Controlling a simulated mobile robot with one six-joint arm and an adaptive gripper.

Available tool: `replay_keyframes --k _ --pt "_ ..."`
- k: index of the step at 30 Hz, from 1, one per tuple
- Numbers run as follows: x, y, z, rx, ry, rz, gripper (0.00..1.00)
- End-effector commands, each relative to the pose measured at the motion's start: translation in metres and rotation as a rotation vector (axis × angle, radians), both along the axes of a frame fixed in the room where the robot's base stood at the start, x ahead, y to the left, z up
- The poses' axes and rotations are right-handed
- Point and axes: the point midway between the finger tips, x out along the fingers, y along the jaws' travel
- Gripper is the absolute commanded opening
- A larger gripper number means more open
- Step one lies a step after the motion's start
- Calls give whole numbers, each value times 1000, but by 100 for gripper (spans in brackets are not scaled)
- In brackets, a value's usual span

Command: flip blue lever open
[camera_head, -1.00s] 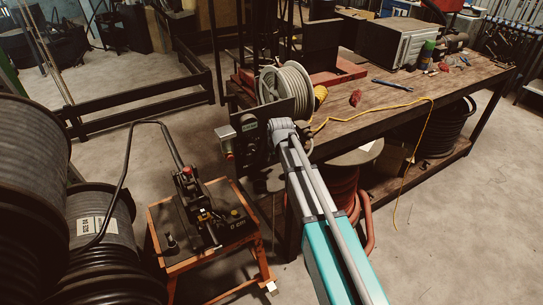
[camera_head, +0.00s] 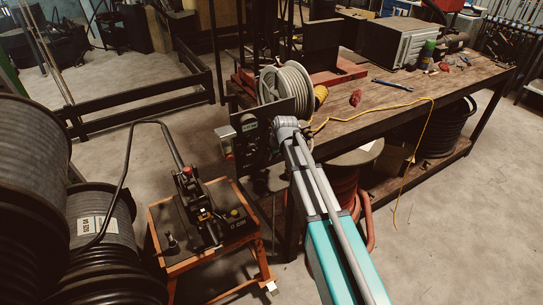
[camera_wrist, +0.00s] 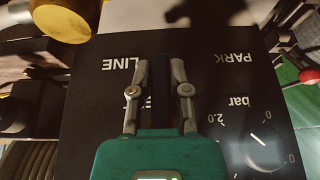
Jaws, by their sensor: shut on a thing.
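A dark control panel (camera_head: 255,141) stands at the near left end of the workbench. In the wrist view the panel (camera_wrist: 95,110) bears the words LINE and PARK, upside down, and a pressure dial (camera_wrist: 265,141) marked bar. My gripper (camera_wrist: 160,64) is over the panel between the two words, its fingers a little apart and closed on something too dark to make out. I cannot pick out any blue on a lever there. In the head view my arm hides the fingers and part of the panel.
A hose reel (camera_head: 286,83) stands on the workbench (camera_head: 385,105) just behind the panel. An orange stand (camera_head: 205,268) with a long-handled tool is at left. In the wrist view a red knob (camera_wrist: 309,76) is at right and a yellow round part (camera_wrist: 65,18) at top left.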

Motion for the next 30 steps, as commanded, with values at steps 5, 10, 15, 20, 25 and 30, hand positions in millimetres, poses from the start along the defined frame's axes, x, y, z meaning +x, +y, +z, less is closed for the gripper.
replay_keyframes --k 5,10,15,20,25,30 --pt "-1 1 0 3 2 1 0" --pt "-1 1 0 2 2 1 52" --pt "-1 1 0 2 1 1 57" --pt "-1 1 0 1 1 0 57" --pt "-1 1 0 1 1 0 57" --pt "-3 -1 3 -7 16 1 57"
